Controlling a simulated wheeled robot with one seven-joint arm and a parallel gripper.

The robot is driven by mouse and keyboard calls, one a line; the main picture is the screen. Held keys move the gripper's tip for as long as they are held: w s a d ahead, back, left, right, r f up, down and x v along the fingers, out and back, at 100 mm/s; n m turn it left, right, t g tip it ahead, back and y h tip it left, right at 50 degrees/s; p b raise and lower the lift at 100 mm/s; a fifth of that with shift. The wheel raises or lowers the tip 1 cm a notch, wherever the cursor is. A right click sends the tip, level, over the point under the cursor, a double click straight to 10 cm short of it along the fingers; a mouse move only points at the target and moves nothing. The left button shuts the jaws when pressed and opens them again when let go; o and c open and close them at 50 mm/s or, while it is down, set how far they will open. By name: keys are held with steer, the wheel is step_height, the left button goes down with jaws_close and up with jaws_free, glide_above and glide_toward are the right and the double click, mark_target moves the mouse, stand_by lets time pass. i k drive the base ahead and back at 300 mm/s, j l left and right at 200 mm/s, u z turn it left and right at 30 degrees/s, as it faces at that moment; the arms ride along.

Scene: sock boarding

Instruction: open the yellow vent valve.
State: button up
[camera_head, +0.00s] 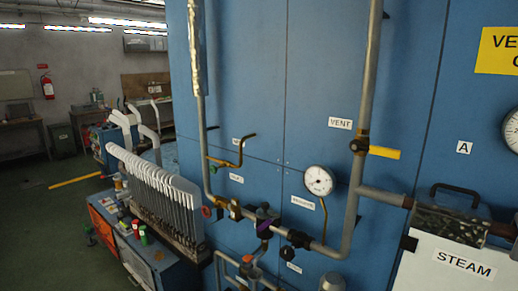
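The yellow vent valve handle (385,153) sits on a thick vertical grey pipe, right of centre. The handle points to the right, about level and across the pipe. Its dark brass body (359,146) is on the pipe. A white VENT label (340,123) is on the blue panel just left of it. My gripper is not in view.
The blue panel (312,60) stands behind the pipes. Below the valve are a round gauge (318,181) and small valves on a lower pipe (318,246). A white STEAM box (455,265) with a black handle is at lower right. Sock forms (165,195) stand left; open floor (40,225) lies beyond.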

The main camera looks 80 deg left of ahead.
mark_target(355, 146)
steer(key=u, duration=2.25)
